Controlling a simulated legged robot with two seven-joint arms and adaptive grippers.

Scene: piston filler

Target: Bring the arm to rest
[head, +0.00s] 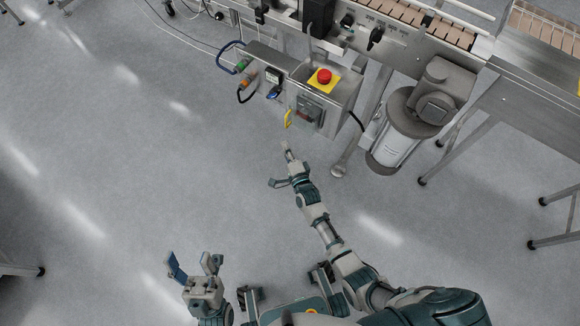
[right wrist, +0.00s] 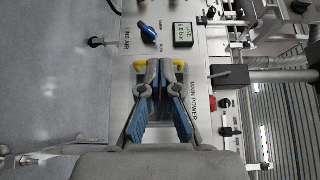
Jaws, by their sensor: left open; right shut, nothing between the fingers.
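My right arm reaches up toward the machine in the head view. Its gripper (head: 285,152) is just below the control box (head: 342,97) and looks apart from it. In the right wrist view the right gripper (right wrist: 158,72) is shut and empty, its blue-padded fingers together in front of the panel marked MAIN POWER, hiding part of it. Yellow parts show on both sides of the fingertips. My left gripper (head: 193,264) is open and empty above bare floor at the lower left of the head view.
A red emergency button (head: 324,76) sits on a yellow plate on the control box. A blue knob (right wrist: 148,34) and a small display (right wrist: 183,35) are on the panel. A motor drum (head: 398,135) and conveyor legs stand to the right.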

